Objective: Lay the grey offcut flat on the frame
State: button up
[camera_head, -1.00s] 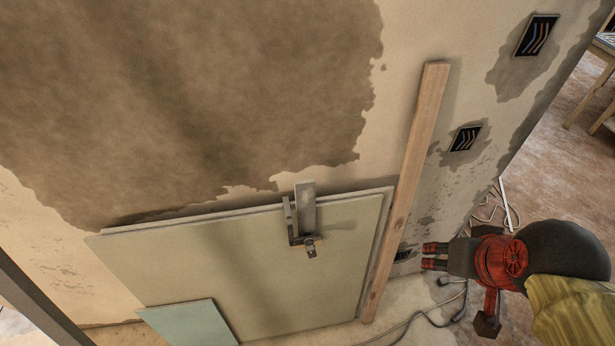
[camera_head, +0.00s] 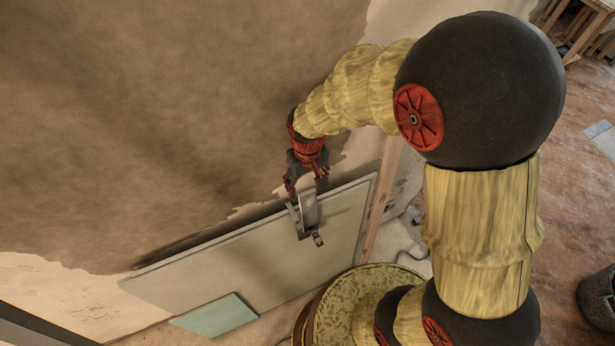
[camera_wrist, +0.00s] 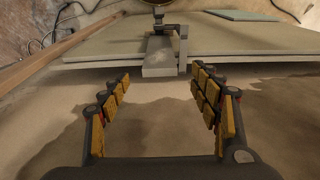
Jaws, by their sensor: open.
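A grey offcut (camera_head: 309,208) sits at the top edge of the leaning boards beside a metal clamp (camera_head: 298,222). In the wrist view the grey offcut (camera_wrist: 160,58) lies ahead of the fingertips, with the clamp (camera_wrist: 183,48) touching or close to its right side. My gripper (camera_head: 306,188) is above the offcut in the head view. In the wrist view my gripper (camera_wrist: 161,76) is open and empty, its fingers spread wider than the offcut, which seems just beyond the tips. I cannot identify a frame in these views.
Large pale boards (camera_head: 250,255) lean against the stained wall (camera_head: 150,120).

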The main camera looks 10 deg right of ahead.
aim_at(308, 193)
notch_tip(308, 193, down, 8)
jog(key=shift+r, duration=0.25)
jog(key=c, duration=1.4)
dwell(0.4)
